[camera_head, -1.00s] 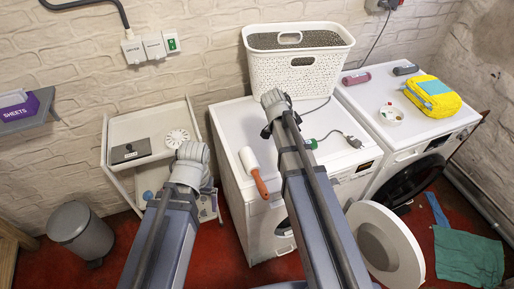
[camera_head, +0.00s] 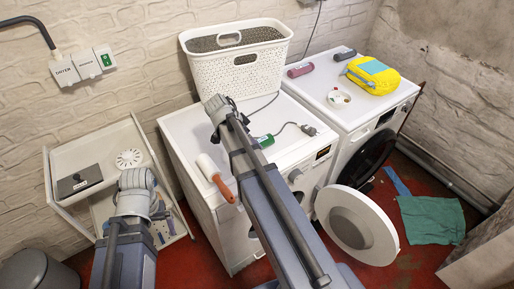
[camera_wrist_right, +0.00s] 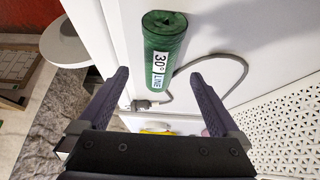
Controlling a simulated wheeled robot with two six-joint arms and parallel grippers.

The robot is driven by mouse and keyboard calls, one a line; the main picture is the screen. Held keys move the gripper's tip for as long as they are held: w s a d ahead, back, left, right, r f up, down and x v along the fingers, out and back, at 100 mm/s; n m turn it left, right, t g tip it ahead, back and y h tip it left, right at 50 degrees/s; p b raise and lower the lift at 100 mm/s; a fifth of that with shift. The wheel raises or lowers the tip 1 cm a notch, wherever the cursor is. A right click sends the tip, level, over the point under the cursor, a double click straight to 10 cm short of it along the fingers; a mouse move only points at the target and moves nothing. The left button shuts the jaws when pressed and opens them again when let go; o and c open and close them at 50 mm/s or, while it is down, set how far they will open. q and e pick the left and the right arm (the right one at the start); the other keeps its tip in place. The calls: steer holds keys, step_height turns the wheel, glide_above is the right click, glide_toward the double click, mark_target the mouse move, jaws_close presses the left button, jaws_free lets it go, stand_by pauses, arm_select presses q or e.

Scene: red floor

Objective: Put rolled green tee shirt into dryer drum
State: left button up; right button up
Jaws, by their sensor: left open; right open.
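In the right wrist view, the green roll (camera_wrist_right: 164,45) has a white label. My right gripper (camera_wrist_right: 160,76) is open and empty, its two dark fingers pointing towards the roll, which lies beyond them. The right machine (camera_head: 345,115) has a dark round opening (camera_head: 374,158) and an open round white door (camera_head: 356,226); the drum inside cannot be made out. My left gripper (camera_head: 158,212) is low at the left beside the trolley, its fingers hard to make out.
A white perforated basket (camera_head: 237,70) stands at the back of the middle machine. A lint roller (camera_head: 216,178) lies at its front left. Rolled items (camera_head: 300,71) and a yellow bundle (camera_head: 372,76) are on the right machine. A teal cloth (camera_head: 432,219) lies on the red floor.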

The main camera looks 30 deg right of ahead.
steer(key=b+x, duration=0.3)
steer(key=x, duration=0.1)
steer(key=shift+d+f, duration=0.1)
steer(key=shift+f, duration=0.25)
steer(key=shift+r, duration=0.1)
steer(key=c, duration=1.6)
steer(key=shift+o, duration=0.2)
step_height(320, 180, up, 10)
steer(key=p, duration=0.9)
steer(key=shift+p, duration=0.35)
